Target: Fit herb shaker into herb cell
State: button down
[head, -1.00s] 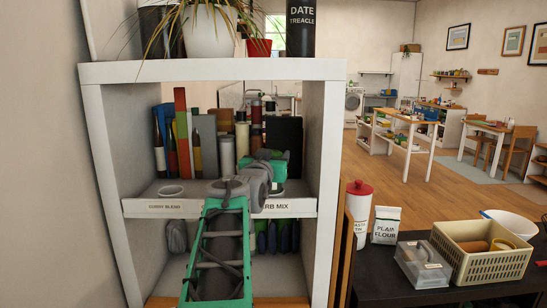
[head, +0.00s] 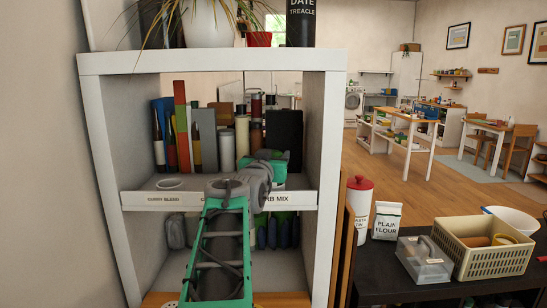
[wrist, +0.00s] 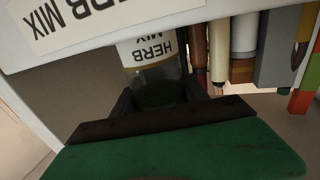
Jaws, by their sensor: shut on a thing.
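The herb shaker (wrist: 150,68), a clear jar with a HERB MIX label and dark contents, stands between the two dark fingers of my gripper (wrist: 160,98) in the wrist view. The gripper is shut on it. In the head view my green gripper (head: 280,167) is inside the shelf's middle compartment, at the right above the shelf board. My arm hides most of the shaker there. The herb cell's HERB MIX label (head: 280,198) is on the board's front edge, partly covered by my arm; it also shows in the wrist view (wrist: 85,20). I cannot tell whether the shaker touches the board.
A white ring-like holder (head: 170,183) sits behind the CURRY BLEND label (head: 165,197). Books and bottles (head: 195,140) stand along the back, with a dark panel (head: 284,135) behind my gripper. The shelf's right side wall (head: 325,160) is close to my gripper.

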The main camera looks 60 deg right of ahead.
jog(key=shift+f+b, duration=0.35)
jog(key=shift+f, duration=0.05)
jog(key=c, duration=0.5)
grip_release()
jog(key=b+v, duration=0.3)
jog(key=v, duration=0.1)
jog(key=shift+a+f+b, duration=0.15)
jog(key=shift+b, duration=0.15)
jog(key=shift+s+a, duration=0.15)
jog(key=shift+a, duration=0.2)
jog(key=b+v, duration=0.1)
jog(key=v, duration=0.6)
jog(key=shift+a, duration=0.4)
jog(key=shift+s+a, duration=0.1)
